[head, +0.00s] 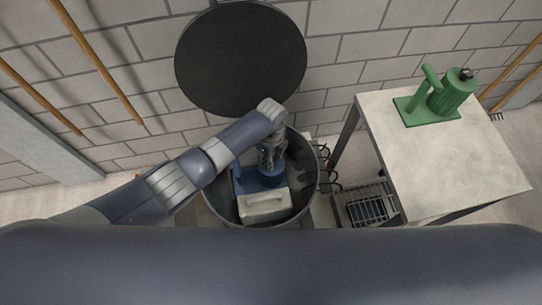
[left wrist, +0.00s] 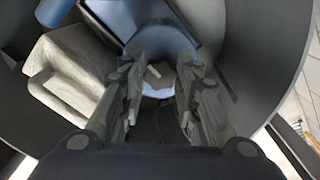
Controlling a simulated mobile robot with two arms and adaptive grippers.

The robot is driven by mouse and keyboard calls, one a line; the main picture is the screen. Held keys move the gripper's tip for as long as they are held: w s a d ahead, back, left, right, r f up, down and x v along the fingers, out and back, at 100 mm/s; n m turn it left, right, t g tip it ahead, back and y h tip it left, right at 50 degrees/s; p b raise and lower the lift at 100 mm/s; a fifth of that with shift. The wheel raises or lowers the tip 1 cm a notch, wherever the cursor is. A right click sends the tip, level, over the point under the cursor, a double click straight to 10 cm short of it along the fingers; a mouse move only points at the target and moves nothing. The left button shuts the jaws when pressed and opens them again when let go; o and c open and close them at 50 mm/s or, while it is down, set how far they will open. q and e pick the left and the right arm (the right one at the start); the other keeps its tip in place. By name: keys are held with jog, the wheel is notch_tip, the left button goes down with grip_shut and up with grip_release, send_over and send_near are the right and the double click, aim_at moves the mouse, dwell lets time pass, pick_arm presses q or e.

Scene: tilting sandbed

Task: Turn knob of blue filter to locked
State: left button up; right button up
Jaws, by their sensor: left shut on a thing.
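The blue filter (head: 243,182) sits inside a round dark grey bin (head: 226,208). My left arm reaches down into the bin from above. My left gripper (head: 270,164) is over the filter's blue round body. In the left wrist view, the two fingers of my left gripper (left wrist: 158,92) stand on both sides of the small pale knob (left wrist: 155,73) on top of the blue filter (left wrist: 160,40) and are shut on it. The fingers hide part of the knob, and I cannot read its turn position. My right gripper is not in view.
A pale block-shaped container (head: 265,206) with a handle lies in the bin beside the filter. A round black lid (head: 241,60) stands open behind. A green filter (head: 447,95) is on the table (head: 440,165) at right. A wire rack (head: 368,209) stands between.

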pick_arm(q)
jog(key=o, duration=1.1)
notch_tip(320, 180, up, 12)
jog(key=shift+f, duration=0.1)
dwell(0.4)
